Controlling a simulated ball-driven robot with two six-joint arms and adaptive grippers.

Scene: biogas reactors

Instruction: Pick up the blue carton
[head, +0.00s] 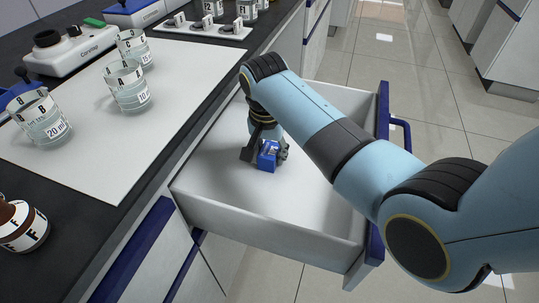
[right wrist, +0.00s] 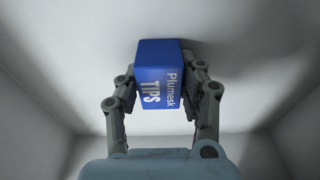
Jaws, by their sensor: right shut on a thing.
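The blue carton (head: 267,156) is inside the open white drawer (head: 210,190). In the right wrist view the carton (right wrist: 160,80) shows the words "Plumesk TIPS" and sits between the two fingers. My right gripper (head: 264,150) reaches down into the drawer and is shut on the carton, with a finger on each side; it also fills the right wrist view (right wrist: 163,95). I cannot tell whether the carton touches the drawer floor. My left gripper is not in view.
The drawer's walls surround the gripper and carton; its blue front (head: 377,245) is at the right. On the counter left of it, beakers (head: 128,86) stand on a white mat (head: 190,75). A brown bottle (head: 20,226) stands at the near left.

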